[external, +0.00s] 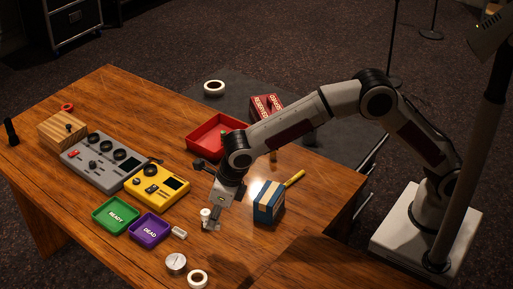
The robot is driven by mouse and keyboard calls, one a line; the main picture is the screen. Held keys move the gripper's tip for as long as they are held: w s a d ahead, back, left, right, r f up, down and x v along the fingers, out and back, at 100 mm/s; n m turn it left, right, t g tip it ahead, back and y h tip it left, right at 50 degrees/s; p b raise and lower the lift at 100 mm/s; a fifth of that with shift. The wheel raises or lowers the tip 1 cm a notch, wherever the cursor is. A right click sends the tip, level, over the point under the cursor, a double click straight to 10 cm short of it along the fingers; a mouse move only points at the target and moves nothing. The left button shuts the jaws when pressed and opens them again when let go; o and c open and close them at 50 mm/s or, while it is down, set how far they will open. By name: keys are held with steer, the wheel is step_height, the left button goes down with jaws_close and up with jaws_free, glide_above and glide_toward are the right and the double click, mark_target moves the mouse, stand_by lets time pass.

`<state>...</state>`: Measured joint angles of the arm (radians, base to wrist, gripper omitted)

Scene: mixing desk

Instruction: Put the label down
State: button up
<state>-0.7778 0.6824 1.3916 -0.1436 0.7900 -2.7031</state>
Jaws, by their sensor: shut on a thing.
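My gripper (211,224) points down over the front part of the wooden desk, to the right of the purple tray. It is shut on a small white piece, the label (206,213), which shows at the fingertips. The label's shape and any writing on it are too small to make out. I cannot tell whether it touches the desk or hangs just above it.
Left of my gripper are a purple DEAD tray (151,227), a green READY tray (116,215) and a small white block (179,232). A metal tin (176,264) and white roll (197,279) lie in front. A blue-and-cream box (269,202) stands right.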

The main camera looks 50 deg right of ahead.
stand_by(0.4)
